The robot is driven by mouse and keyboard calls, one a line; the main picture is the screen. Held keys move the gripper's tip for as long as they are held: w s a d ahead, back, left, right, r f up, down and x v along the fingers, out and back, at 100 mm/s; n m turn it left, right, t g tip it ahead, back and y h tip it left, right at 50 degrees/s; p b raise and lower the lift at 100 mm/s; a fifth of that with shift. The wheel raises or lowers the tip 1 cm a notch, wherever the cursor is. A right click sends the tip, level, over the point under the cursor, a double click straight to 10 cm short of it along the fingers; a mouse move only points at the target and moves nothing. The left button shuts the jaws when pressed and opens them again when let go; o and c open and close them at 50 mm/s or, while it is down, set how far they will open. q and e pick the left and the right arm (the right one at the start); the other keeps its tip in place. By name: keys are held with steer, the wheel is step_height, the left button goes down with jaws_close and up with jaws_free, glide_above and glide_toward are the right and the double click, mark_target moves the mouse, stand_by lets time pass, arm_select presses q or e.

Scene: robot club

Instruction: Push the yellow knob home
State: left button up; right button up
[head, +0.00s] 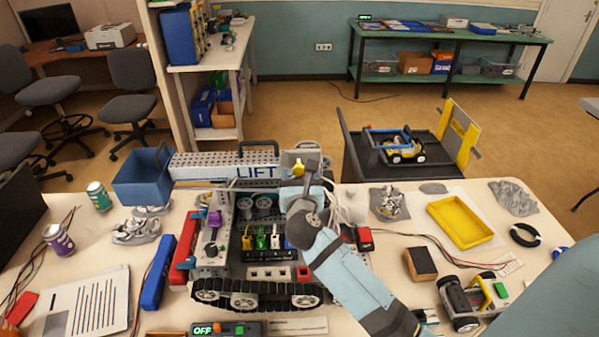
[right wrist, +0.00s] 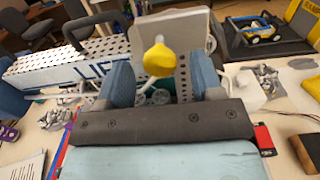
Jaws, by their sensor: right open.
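The yellow knob (head: 298,170) sits on a pale rod in front of a light grey plate (head: 303,157), at the right end of the beam marked LIFT (head: 222,166). My right gripper (head: 303,182) is close in front of the knob. In the right wrist view, the open fingers (right wrist: 163,78) stand to either side of the knob (right wrist: 159,60), with gaps on both sides. A short length of the rod shows below it. How far the knob stands out is hard to tell. My left gripper is not in view.
Below the beam stands a tracked robot (head: 257,293) with several coloured parts. A blue bin (head: 142,178) is left of the beam. A yellow tray (head: 460,221) and small wheeled robot (head: 466,302) lie to the right. My right forearm covers part of the table.

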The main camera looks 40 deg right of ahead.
steer(key=shift+w+d, duration=0.2)
steer(key=shift+w, duration=0.05)
